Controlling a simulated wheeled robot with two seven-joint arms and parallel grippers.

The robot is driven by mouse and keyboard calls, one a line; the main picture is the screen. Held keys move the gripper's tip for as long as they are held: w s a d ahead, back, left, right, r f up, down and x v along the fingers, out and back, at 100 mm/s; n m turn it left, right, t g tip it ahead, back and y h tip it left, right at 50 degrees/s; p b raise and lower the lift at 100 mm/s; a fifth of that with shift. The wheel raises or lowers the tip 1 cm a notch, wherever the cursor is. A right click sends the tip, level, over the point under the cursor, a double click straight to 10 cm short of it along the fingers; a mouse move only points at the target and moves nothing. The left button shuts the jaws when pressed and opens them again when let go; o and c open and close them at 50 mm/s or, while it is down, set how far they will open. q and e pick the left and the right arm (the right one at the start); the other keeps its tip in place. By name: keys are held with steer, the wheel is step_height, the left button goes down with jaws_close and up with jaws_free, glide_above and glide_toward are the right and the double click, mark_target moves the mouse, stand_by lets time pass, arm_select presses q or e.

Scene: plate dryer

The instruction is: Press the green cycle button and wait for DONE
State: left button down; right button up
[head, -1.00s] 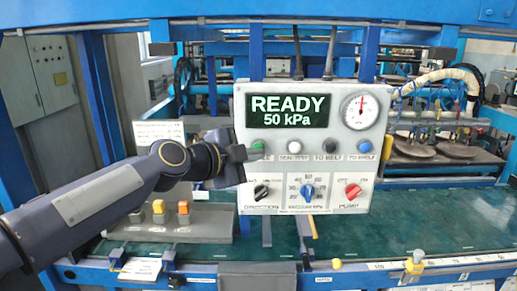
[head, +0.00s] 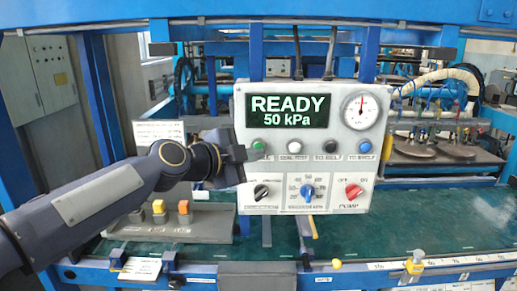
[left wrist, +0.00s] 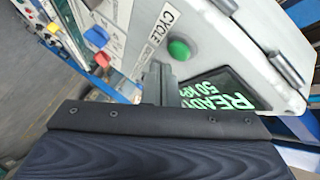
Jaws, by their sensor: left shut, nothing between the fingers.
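The grey control panel (head: 224,208) faces me, and its display (head: 289,110) reads READY 50 kPa. The green cycle button (head: 258,146) is at the left end of the button row, its label partly hidden by my gripper in the head view. In the left wrist view the green button (left wrist: 179,49) is fully visible beside the word CYCLE. My left gripper (head: 243,153) is shut and empty at the panel's left edge, just left of and below the button. In the left wrist view its fingertips (left wrist: 160,68) are close to the button, with a gap between them.
White, black and blue buttons (head: 364,146) continue the row. Three knobs (head: 307,193) sit below, and a gauge (head: 360,111) is at upper right. A grey box with yellow and orange buttons (head: 183,208) stands under my left arm. Blue frame posts surround the panel.

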arm_select(q)
steer(key=shift+w, duration=0.15)
stand_by(0.7)
steer(key=shift+w, duration=0.3)
steer(key=shift+w+b, duration=0.35)
steer(key=shift+w, duration=0.1)
stand_by(0.6)
steer(key=shift+s, duration=0.15)
steer(key=shift+s+b, duration=0.55)
steer(key=shift+s, duration=0.2)
